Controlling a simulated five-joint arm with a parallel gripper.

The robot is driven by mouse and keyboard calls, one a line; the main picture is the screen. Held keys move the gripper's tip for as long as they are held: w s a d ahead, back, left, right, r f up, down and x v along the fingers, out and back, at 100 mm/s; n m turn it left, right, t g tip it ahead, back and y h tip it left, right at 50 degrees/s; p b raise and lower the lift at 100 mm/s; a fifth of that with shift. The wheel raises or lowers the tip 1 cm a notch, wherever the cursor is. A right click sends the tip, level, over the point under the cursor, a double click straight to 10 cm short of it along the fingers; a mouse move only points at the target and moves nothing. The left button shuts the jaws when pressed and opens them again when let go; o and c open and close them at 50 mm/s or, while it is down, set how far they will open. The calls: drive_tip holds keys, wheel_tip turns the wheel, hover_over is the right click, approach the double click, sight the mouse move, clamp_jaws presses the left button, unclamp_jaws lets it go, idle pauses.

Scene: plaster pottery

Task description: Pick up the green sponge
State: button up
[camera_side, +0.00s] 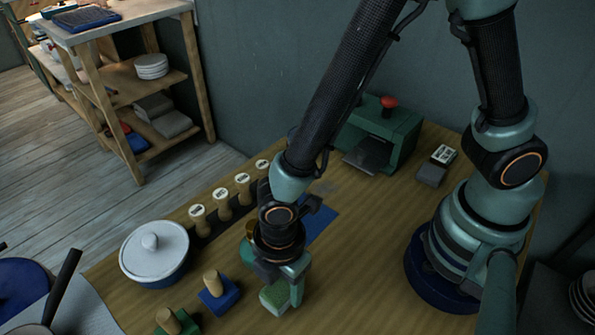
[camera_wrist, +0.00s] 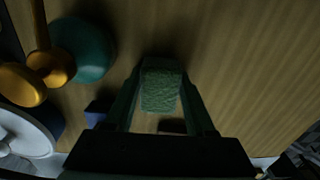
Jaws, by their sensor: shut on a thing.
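The green sponge (camera_side: 274,297) is a small block at the tips of my gripper (camera_side: 285,287) in the side view, low over the wooden table. In the wrist view the sponge (camera_wrist: 161,88) sits between the two fingers of my gripper (camera_wrist: 162,100), which are shut on it. Its upper face looks rough and green. I cannot tell for certain whether its underside touches the table.
A blue stamp with a wooden knob (camera_side: 218,290) and a green one (camera_side: 172,322) stand left of my gripper. A lidded pot (camera_side: 154,254) is further left. Several labelled knobs (camera_side: 221,197) stand in a row behind. A green machine (camera_side: 384,130) stands at the back.

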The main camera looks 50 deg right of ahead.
sight(284, 284)
drive_tip(key=shift+r, duration=0.15)
wheel_tip(284, 284, up, 20)
idle(0.7)
